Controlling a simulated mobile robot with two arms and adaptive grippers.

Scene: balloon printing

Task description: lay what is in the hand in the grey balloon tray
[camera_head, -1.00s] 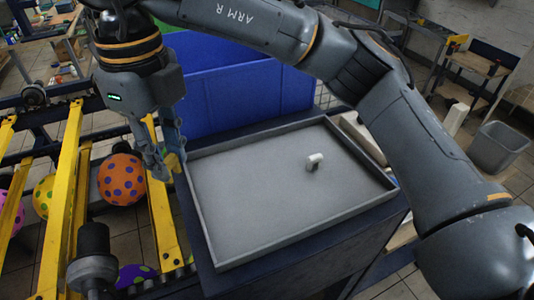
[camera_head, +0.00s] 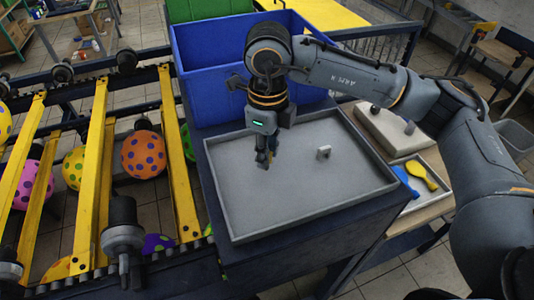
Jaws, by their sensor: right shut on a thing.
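The grey balloon tray (camera_head: 285,215) lies on a dark stand in the middle of the view. My right gripper (camera_head: 264,163) points down over the left-centre part of this tray. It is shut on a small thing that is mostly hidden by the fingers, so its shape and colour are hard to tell. I cannot tell whether the held thing touches the tray floor. My left gripper is out of view.
A blue bin (camera_head: 205,85) stands behind the tray. At the right, a low tray holds a blue balloon (camera_head: 404,180) and a yellow balloon (camera_head: 421,175). Yellow rails (camera_head: 179,160) and an orange dotted ball (camera_head: 143,154) are at the left. The tray's front half is clear.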

